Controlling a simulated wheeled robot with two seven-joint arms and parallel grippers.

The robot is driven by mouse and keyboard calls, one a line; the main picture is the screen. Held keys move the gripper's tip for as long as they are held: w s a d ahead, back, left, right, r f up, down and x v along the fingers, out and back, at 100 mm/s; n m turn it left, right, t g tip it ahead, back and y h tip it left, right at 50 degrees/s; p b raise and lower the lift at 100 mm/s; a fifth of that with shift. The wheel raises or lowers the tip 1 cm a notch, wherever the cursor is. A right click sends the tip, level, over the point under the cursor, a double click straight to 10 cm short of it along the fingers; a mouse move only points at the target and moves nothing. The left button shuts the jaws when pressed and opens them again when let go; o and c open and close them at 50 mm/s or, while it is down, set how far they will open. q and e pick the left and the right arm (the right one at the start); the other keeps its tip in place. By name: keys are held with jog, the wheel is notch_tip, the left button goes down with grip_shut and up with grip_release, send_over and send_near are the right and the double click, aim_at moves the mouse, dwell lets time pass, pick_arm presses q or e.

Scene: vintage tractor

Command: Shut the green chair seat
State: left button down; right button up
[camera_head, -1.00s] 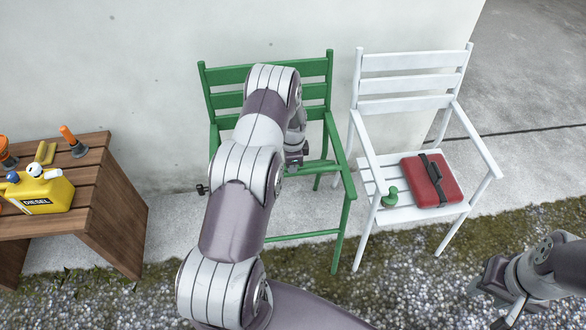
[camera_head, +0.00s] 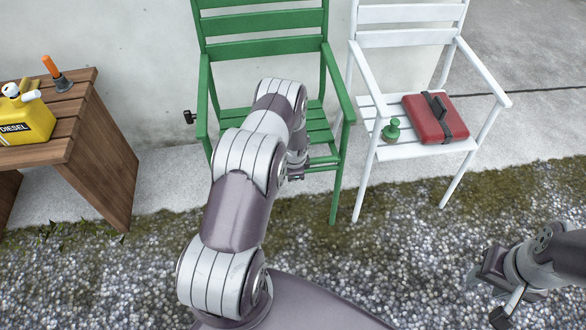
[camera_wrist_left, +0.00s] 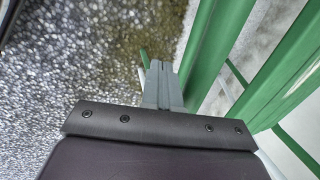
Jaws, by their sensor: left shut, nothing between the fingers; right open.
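The green chair (camera_head: 262,47) stands against the wall in the head view. Its slatted seat (camera_head: 320,124) looks lowered, about flat, though my left arm hides its middle. My left gripper (camera_head: 297,174) is at the front of the seat, mostly hidden by its own arm. In the left wrist view the left gripper (camera_wrist_left: 162,85) has its fingers together with nothing between them. Green chair bars (camera_wrist_left: 215,50) run close to the right of the fingers; contact cannot be told. My right gripper (camera_head: 490,285) is open and empty over the gravel at the lower right.
A white chair (camera_head: 405,40) stands to the right, with a red case (camera_head: 420,125) and a green stamp-like object (camera_head: 391,131) on its seat. A wooden table (camera_head: 105,150) at left holds a yellow diesel can (camera_head: 30,122). Gravel (camera_head: 400,235) in front is clear.

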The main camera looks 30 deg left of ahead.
pick_arm(q)
jog(key=shift+f+b, duration=0.7)
jog(key=shift+f, duration=0.75)
